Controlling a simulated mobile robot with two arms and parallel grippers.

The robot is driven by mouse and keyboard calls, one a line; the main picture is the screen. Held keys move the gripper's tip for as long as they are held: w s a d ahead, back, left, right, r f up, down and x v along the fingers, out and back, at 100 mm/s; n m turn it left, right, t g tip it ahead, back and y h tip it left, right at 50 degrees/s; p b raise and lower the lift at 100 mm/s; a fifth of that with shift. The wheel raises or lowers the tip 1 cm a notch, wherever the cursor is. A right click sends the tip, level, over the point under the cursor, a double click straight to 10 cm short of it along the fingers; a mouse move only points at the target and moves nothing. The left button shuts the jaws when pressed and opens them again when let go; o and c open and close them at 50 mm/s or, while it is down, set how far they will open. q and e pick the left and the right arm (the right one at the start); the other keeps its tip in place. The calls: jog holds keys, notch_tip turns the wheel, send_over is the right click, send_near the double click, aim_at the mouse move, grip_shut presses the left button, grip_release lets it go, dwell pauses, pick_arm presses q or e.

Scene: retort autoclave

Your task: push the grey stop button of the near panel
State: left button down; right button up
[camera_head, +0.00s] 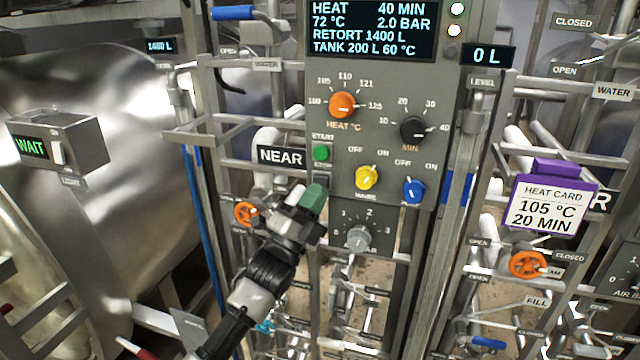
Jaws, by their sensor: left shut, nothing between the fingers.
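The near panel (390,165) is a grey upright panel marked NEAR, with a display at its top. Its green start button (321,152) shows clearly. Just below it is the grey stop button (322,181), small and partly hidden by my left gripper. My left gripper (314,198) comes in from the bottom left. It is shut and empty, and its green fingertips are at the stop button's lower left. I cannot tell whether they touch it. My right gripper is not in view.
The panel also has an orange heat knob (342,105), a black minutes knob (413,129), a yellow knob (367,177) and a blue knob (414,191). Pipes and rails surround the panel. A purple heat card (552,193) hangs at right.

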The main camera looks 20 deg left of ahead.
pick_arm(q)
jog(key=shift+w, duration=0.1)
jog(key=shift+w+b, duration=0.35)
jog(key=shift+w+b, duration=0.45)
jog(key=shift+w, duration=0.15)
dwell(1.0)
jog(key=shift+s+r, duration=0.1)
jog(key=shift+s+p, duration=0.45)
jog(key=shift+s, duration=0.5)
jog(key=shift+s+p, duration=0.9)
jog(key=shift+s, duration=1.6)
